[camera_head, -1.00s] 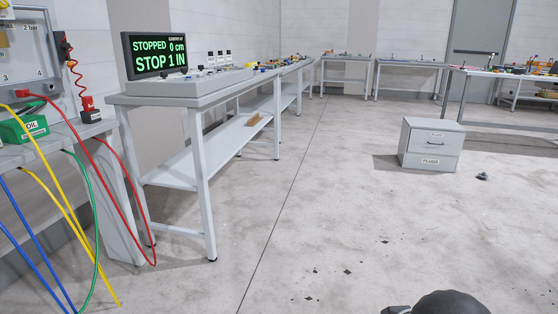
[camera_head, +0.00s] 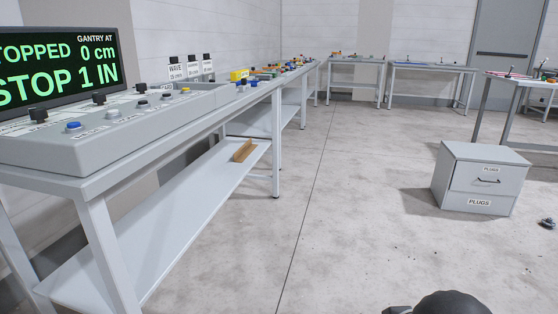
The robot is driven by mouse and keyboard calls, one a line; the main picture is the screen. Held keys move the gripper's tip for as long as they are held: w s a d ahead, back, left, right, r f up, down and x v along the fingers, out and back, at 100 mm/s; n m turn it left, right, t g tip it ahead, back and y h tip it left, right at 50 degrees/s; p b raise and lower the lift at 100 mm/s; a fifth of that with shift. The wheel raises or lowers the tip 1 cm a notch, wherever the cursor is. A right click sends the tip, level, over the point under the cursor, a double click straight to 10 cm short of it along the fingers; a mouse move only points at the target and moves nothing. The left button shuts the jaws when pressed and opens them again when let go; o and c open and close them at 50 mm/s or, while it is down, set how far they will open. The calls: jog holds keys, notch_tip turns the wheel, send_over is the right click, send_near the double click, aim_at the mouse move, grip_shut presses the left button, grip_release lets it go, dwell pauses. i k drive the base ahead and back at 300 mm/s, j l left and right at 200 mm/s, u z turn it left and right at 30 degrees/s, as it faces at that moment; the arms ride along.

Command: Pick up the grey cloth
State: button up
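I cannot make out a grey cloth anywhere in the head view. A small dark grey item (camera_head: 547,222) lies on the floor at the right edge, beside the plugs cabinet, but it is too small to tell what it is. A dark rounded part of my own arm shows at the bottom edge, right of centre. My gripper's fingers are not in view.
A long bench (camera_head: 150,165) with a control panel (camera_head: 110,125) and a lit screen (camera_head: 60,60) runs along the left. A grey plugs cabinet (camera_head: 455,180) stands on the floor at right. More benches (camera_head: 425,66) line the back. The middle floor is clear.

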aim_at(262, 77)
jog(key=i, duration=2.35)
